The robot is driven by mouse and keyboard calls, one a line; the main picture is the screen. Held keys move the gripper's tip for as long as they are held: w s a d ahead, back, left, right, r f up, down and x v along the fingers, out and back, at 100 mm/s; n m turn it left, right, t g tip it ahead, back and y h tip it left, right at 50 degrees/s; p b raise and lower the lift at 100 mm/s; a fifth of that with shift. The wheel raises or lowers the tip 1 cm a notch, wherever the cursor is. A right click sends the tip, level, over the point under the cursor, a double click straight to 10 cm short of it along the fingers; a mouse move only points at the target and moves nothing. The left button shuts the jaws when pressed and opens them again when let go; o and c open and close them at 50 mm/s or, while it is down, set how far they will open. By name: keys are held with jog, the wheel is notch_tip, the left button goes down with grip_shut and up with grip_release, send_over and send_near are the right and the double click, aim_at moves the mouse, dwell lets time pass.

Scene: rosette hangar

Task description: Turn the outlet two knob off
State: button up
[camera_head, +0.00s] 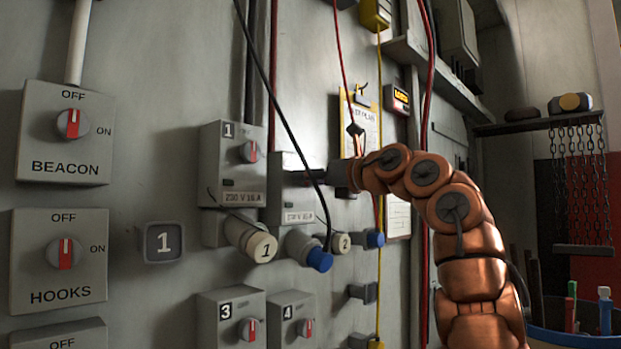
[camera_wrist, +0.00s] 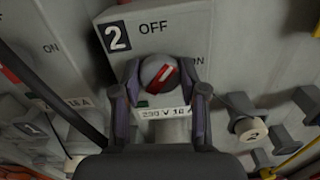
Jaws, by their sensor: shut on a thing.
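The outlet two box (camera_wrist: 185,30), marked 2 and OFF, fills the upper middle of the wrist view; its ON label is partly hidden. Its round grey knob (camera_wrist: 149,70) has a red and white pointer slanting from lower left to upper right, between the OFF and ON labels. My gripper (camera_wrist: 161,80) has one finger on each side of the knob and is shut on it. In the head view the same box (camera_head: 283,163) is right of outlet one, and my gripper (camera_head: 290,177) reaches it from the right, hiding the knob.
Outlet one (camera_head: 212,165) is close on the left, with its own knob (camera_head: 249,151). A black cable (camera_head: 283,110) hangs down across outlet two near my gripper. Blue plugs (camera_head: 319,260) and outlets three (camera_head: 217,310) and four (camera_head: 283,330) are below. BEACON (camera_head: 65,145) and HOOKS (camera_head: 40,275) switches are far left.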

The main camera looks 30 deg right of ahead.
jog(key=shift+f+n+p, duration=0.1)
jog(key=shift+n+p, duration=0.7)
jog(key=shift+n, duration=3.3)
jog(key=o, duration=1.1)
jog(key=shift+o, duration=0.2)
jog(key=shift+s, duration=0.15)
jog(key=v, duration=1.1)
jog(key=shift+s+d, duration=0.2)
jog(key=shift+s, duration=0.2)
